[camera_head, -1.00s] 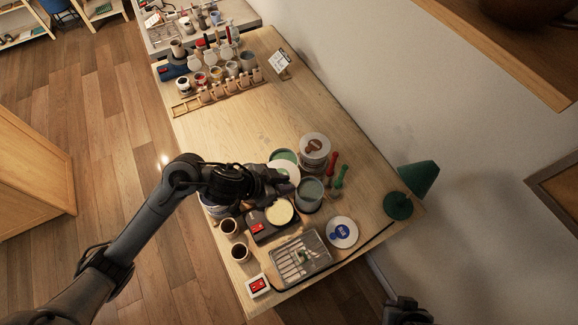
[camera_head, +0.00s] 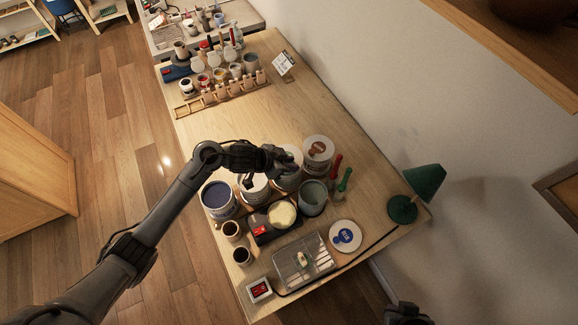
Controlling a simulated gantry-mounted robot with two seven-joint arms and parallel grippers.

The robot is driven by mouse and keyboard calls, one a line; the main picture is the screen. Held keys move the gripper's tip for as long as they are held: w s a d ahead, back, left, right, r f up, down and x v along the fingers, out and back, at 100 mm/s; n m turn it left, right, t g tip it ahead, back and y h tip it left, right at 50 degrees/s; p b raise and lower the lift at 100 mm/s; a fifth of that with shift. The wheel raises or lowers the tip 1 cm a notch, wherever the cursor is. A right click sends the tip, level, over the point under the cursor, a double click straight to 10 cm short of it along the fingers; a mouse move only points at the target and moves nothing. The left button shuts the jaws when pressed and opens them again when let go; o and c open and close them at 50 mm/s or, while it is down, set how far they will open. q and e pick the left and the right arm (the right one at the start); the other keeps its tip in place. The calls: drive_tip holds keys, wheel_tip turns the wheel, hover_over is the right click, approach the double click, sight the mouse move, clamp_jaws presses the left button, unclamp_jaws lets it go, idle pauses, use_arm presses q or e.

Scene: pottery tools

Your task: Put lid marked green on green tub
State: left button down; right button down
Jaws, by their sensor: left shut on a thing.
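My left gripper (camera_head: 283,160) is shut on a pale lid (camera_head: 294,153) at the top of a white tub (camera_head: 288,182) in the middle of the row. My fingers cover part of the lid, and its green mark cannot be made out. I cannot tell whether the lid rests on the rim or is just above it. The tub's contents are hidden. A dark part of my right arm (camera_head: 406,314) shows at the bottom edge; its jaws cannot be made out.
A blue-filled tub (camera_head: 218,197) and a brown-marked lidded tub (camera_head: 318,149) flank the row. A grey-green pot (camera_head: 313,198), red and green-handled tools (camera_head: 335,166), a blue-marked lid (camera_head: 345,236), a tool tray (camera_head: 303,262) and a green lamp (camera_head: 426,181) stand close. The table's middle is clear.

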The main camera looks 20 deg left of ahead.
use_arm(q)
drive_tip(key=shift+f, duration=1.1)
drive_tip(key=shift+f, duration=0.15)
drive_tip(key=c, duration=1)
unclamp_jaws()
drive_tip(key=shift+o, duration=0.2)
